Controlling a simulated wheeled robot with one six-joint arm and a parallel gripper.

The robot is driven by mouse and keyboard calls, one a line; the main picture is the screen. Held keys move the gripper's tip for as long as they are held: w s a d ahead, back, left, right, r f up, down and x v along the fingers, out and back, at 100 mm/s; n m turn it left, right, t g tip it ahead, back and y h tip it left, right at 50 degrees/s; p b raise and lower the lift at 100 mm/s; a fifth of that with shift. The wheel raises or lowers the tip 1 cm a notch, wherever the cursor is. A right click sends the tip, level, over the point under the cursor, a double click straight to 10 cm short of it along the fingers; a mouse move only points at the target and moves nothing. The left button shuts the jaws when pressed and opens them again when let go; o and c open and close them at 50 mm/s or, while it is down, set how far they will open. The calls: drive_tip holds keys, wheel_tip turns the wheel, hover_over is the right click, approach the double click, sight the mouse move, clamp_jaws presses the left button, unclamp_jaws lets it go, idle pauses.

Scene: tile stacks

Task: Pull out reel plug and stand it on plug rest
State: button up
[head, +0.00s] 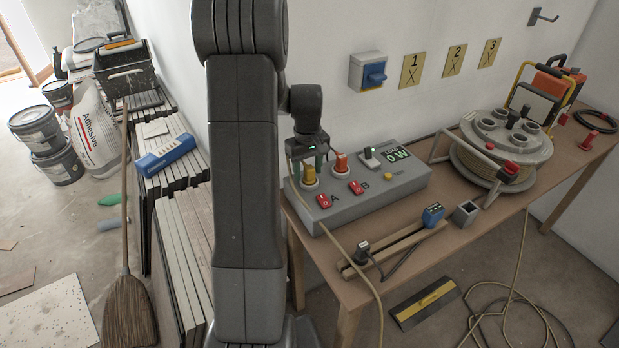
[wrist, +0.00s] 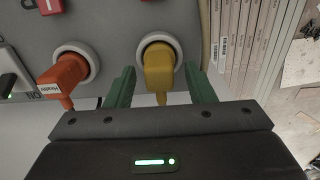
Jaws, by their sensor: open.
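A yellow plug (head: 309,175), likely the reel plug, sits in the left socket of the grey socket box (head: 400,190), near the letter A. In the wrist view the yellow plug (wrist: 158,68) is in its round socket, between the two green fingers of my gripper (wrist: 161,75). The fingers are open, with a gap on each side of the plug. In the head view my gripper (head: 308,160) is over the box's left end. A wooden rail (head: 402,248), perhaps the plug rest, lies at the table's front edge. A grey open-topped holder (head: 466,213) stands right of it.
An orange plug (wrist: 66,78) labelled Heater is in the neighbouring socket, close to one finger. Red switches (head: 323,200) sit in front. A black plug (head: 362,252) and blue device (head: 433,215) are at the rail. The cable reel (head: 500,160) stands right; tan cable hangs off the table.

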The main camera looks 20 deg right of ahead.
clamp_jaws()
drive_tip(key=shift+r+p, duration=0.8)
drive_tip(key=shift+r, duration=0.4)
idle(0.7)
drive_tip(key=shift+r+p, duration=1.3)
drive_tip(key=shift+r, duration=0.55)
drive_tip(key=shift+r+p, duration=1.1)
drive_tip(key=shift+r, duration=0.45)
drive_tip(key=shift+f, duration=0.1)
